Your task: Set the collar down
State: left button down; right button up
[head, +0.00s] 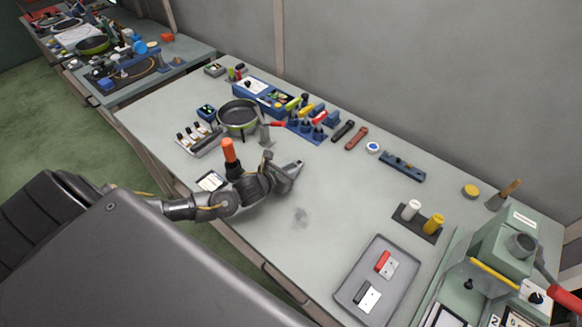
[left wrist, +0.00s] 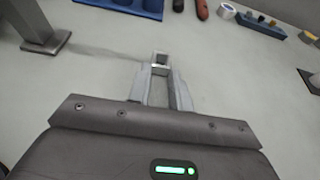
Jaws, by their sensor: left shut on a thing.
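My left gripper (head: 297,166) reaches in over the middle of the table. Its two fingers also show in the left wrist view (left wrist: 161,72), shut on a small grey metal piece, which looks like the collar (left wrist: 160,58). The collar sits between the fingertips, with a squarish opening facing the camera. In the head view the collar is too small to make out clearly. A dark patch like a shadow lies on the table (head: 235,270) in front of the gripper, and the gripper appears to be above the surface. My right gripper is not in view.
A grey post on a foot (left wrist: 42,30) stands left of the fingers. Behind are a blue rack (head: 305,130), a frying pan (head: 238,128) and a blue rail (head: 402,166). A grey tray (head: 348,291) lies at front right. The table's middle is clear.

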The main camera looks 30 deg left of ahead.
pick_arm(q)
jog(key=shift+f, duration=0.1)
jog(key=shift+f, duration=0.1)
jog(key=c, duration=1.3)
grip_release()
jog(key=b+v, duration=0.1)
jog(key=v, duration=1)
jog(key=shift+b, duration=0.35)
jog(key=shift+s+r, duration=0.2)
jog(key=shift+s, duration=0.3)
